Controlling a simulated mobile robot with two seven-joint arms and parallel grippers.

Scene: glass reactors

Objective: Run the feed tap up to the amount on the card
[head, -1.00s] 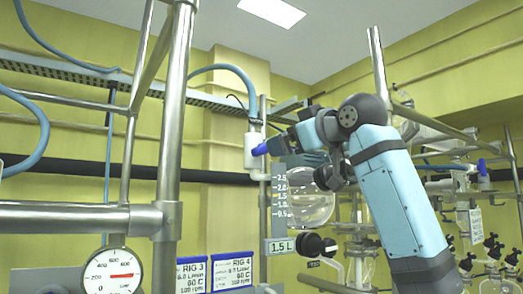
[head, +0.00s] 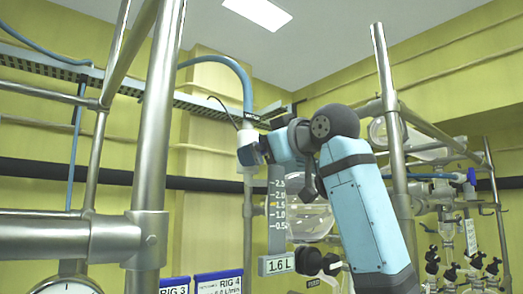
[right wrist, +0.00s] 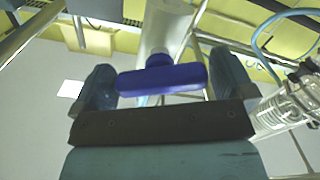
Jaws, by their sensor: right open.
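The feed tap's white body (head: 247,138) hangs below a blue hose at the wall pipe in the head view. Its blue handle (right wrist: 160,80) lies crosswise in the right wrist view. My right gripper (head: 266,150) is at the tap and hides the handle in the head view. In the right wrist view my right gripper (right wrist: 158,85) is open, with a finger at each end of the handle. A grey scale (head: 277,210) marked up to 2.5 stands below, beside a round glass vessel (head: 312,222). The label under it (head: 276,264) reads 1.6 L. My left gripper is out of view.
RIG 3 (head: 174,285) and RIG 4 (head: 218,283) cards are partly cut off at the bottom. A steel frame post (head: 155,170) stands at left, a dial gauge (head: 67,286) below it. Another post (head: 390,110) and more glassware are at right.

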